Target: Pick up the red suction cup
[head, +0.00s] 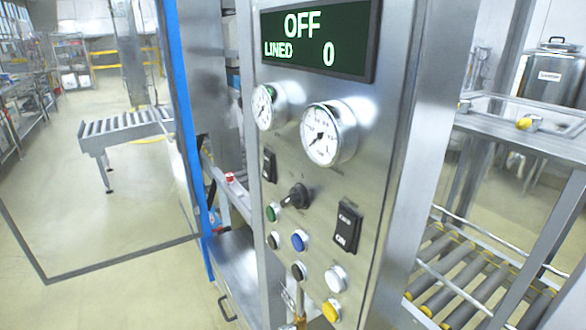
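A small red piece (230,178) with a pale base sits on a metal ledge inside the machine, left of the control panel, in the head view. It may be the red suction cup, but it is too small to tell. Nothing is seen touching it. My gripper does not show in this view, so its distance from the red piece cannot be seen.
The steel control panel (345,190) stands close in the middle, with gauges, switches and a display reading OFF. A clear door (110,262) fills the left. A roller conveyor (470,280) and steel table (480,128) are at right. Open floor (60,170) lies behind the door.

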